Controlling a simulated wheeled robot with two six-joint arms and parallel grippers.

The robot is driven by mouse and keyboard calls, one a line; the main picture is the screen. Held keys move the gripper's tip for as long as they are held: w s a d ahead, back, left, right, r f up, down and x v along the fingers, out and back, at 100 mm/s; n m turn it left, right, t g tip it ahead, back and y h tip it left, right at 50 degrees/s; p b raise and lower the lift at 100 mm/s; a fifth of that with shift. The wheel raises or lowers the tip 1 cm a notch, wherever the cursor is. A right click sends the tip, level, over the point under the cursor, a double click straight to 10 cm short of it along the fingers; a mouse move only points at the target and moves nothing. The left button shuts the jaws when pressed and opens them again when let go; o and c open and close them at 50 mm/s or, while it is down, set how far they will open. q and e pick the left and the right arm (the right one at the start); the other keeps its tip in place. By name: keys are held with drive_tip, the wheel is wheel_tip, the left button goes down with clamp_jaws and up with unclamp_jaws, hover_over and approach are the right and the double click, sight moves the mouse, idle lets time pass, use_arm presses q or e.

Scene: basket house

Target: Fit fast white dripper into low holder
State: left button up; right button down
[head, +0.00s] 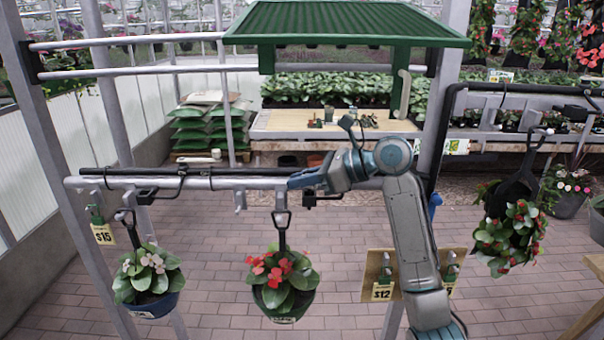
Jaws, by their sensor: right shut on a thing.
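My right gripper (303,180) is at the middle of the grey rail (225,183), pointing left, with its jaws at rail height. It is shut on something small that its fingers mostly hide. A small black fitting (310,200) shows just below the fingers; I cannot tell whether it is the held thing. Grey clip-like holders (240,201) hang under the rail, to the left of the gripper. I cannot make out which is the low holder, nor a clearly white dripper. My left gripper is not in view.
A red-flowered pot (283,297) hangs below the gripper, and a white-flowered pot (147,285) hangs at left. A black tube (130,170) runs along the rail. A wooden bench (275,124) under a green roof (345,22) stands behind. A red-flowered basket (507,240) hangs at right.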

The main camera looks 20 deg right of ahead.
drive_tip(key=shift+f, duration=0.5)
drive_tip(key=c, duration=1.4)
unclamp_jaws()
drive_tip(key=shift+b+v, duration=2.4)
drive_tip(key=shift+v, duration=2.95)
drive_tip(key=shift+f, duration=0.1)
